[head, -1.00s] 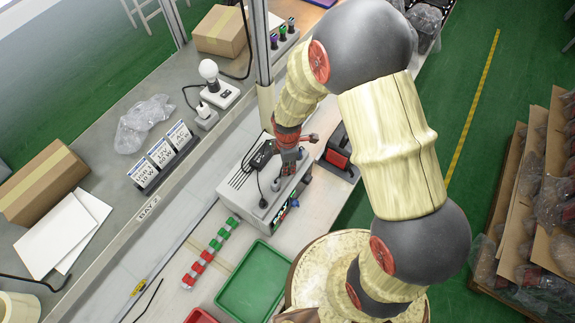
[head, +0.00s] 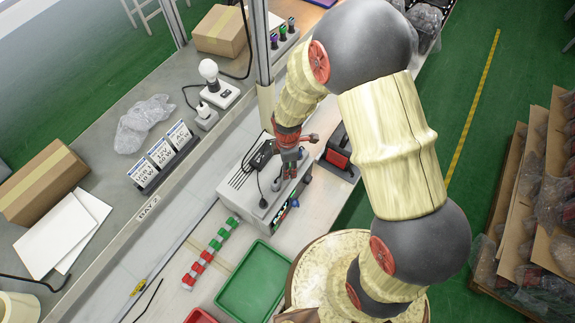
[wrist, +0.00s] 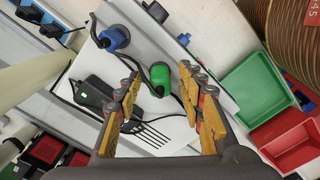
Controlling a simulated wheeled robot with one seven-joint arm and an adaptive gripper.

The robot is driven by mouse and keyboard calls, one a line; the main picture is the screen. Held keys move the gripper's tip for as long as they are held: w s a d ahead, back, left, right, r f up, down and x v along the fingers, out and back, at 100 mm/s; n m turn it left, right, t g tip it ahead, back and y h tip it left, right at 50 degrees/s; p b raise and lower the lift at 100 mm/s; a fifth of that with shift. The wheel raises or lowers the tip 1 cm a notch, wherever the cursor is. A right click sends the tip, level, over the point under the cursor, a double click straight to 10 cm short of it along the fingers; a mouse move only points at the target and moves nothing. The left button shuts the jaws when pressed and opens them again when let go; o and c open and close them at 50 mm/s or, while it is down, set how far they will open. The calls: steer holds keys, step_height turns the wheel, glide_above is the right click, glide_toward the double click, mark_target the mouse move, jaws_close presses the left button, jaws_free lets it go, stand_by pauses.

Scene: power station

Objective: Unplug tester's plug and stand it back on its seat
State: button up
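The tester appears to be the grey slotted box (head: 238,196) on the bench, below my gripper (head: 288,172) in the head view. On its top lie a black adapter (head: 262,153) and a small black upright piece (head: 263,203) with a thin cable. In the wrist view my gripper (wrist: 163,103) is open and empty. A green-bodied plug (wrist: 160,76) shows between and beyond its fingertips, apart from them. A blue-bodied plug (wrist: 113,38) stands further up and left. The black adapter lies to the left (wrist: 98,93). I cannot tell which plug is seated in what.
A green tray (head: 252,283) lies in front of the box, and a red tray also shows in the wrist view (wrist: 288,135). A red-green-white strip (head: 210,252) lies to the left. A post (head: 262,60) rises behind. A red-and-black item (head: 337,150) stands right.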

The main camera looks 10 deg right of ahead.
steer(key=shift+w+r, duration=0.1)
steer(key=shift+r, duration=0.45)
step_height(320, 180, up, 11)
